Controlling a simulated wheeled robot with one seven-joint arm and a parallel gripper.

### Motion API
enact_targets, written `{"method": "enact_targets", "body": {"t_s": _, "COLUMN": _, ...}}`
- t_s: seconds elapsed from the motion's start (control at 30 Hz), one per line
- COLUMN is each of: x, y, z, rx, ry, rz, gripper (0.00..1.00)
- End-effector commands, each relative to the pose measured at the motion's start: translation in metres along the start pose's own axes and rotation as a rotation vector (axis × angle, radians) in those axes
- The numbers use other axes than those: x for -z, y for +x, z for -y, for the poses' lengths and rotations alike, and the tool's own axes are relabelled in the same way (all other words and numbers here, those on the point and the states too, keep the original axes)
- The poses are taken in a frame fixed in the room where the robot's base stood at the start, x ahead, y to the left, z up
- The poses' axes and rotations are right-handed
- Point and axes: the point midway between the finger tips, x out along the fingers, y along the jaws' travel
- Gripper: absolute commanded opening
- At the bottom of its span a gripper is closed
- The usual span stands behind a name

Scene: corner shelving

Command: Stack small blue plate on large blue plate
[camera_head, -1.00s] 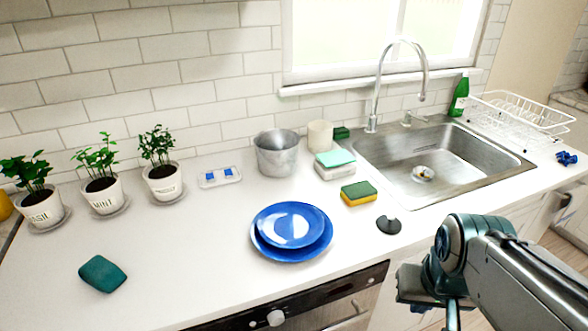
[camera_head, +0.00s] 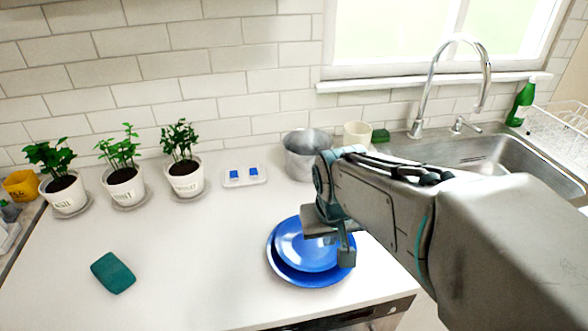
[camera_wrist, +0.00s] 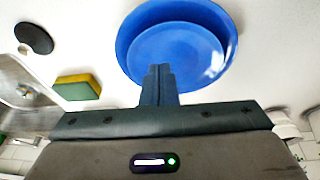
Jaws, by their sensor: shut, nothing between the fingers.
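The small blue plate (camera_head: 303,247) lies on top of the large blue plate (camera_head: 277,262) on the white counter. The small plate sits inside the larger rim, slightly off centre towards the back. Both also show in the wrist view, the small plate (camera_wrist: 180,55) within the rim of the large plate (camera_wrist: 124,48). My gripper (camera_wrist: 158,72) is shut and empty, its fingertips over the near edge of the plates. In the head view my gripper (camera_head: 346,256) covers the plates' right side. I cannot tell whether the fingertips touch them.
A metal pot (camera_head: 303,158) stands behind the plates. A teal sponge (camera_head: 113,272) lies at the front left, and potted herbs (camera_head: 122,185) stand along the wall. A yellow-green sponge (camera_wrist: 76,87) and a black stopper (camera_wrist: 34,38) show in the wrist view.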

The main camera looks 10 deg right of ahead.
Motion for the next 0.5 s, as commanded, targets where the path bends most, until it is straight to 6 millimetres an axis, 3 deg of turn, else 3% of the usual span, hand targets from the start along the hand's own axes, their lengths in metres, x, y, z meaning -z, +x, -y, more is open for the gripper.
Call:
{"method": "enact_targets", "body": {"t_s": 0.03, "x": 0.021, "y": -0.011, "z": -0.005, "rx": -0.017, "ry": 0.012, "rz": 0.004, "gripper": 0.0}}
{"method": "enact_targets", "body": {"t_s": 0.2, "x": 0.081, "y": -0.007, "z": -0.015, "rx": -0.039, "ry": 0.039, "rz": -0.015, "gripper": 0.0}}
{"method": "enact_targets", "body": {"t_s": 0.3, "x": 0.11, "y": 0.0, "z": -0.02, "rx": -0.028, "ry": 0.056, "rz": -0.03, "gripper": 0.0}}
{"method": "enact_targets", "body": {"t_s": 0.5, "x": 0.146, "y": 0.013, "z": -0.026, "rx": 0.007, "ry": 0.087, "rz": -0.057, "gripper": 0.0}}
